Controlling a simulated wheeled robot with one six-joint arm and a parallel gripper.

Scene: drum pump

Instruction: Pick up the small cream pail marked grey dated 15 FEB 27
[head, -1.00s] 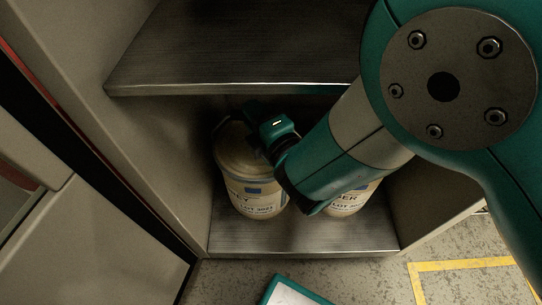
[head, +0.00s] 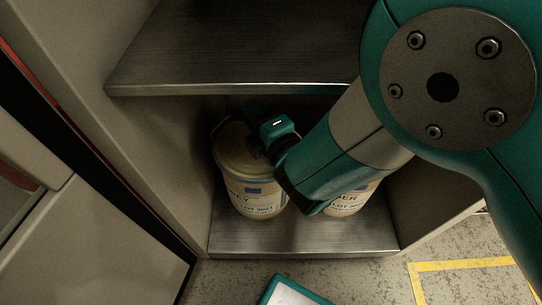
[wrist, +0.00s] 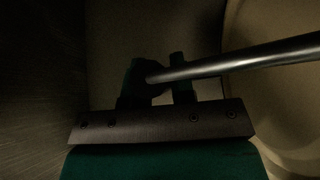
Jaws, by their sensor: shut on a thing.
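The cream pail (head: 250,196) with a label ending in "EY" and a blue patch stands on the lower shelf, at the left. In the wrist view my gripper (wrist: 158,78) is shut on a grey rod-like handle (wrist: 245,58), which appears to be this pail's. The pail's base seems to be at shelf level; I cannot tell any gap. A second cream pail (head: 346,201), its label ending in "ER", stands to the right, mostly hidden behind my arm.
The upper shelf (head: 230,55) overhangs the pails closely. The cabinet's left wall (head: 165,150) is near the left pail. The lower shelf's front edge (head: 300,253) is bare. A teal-edged board (head: 290,292) lies in front, below the shelf.

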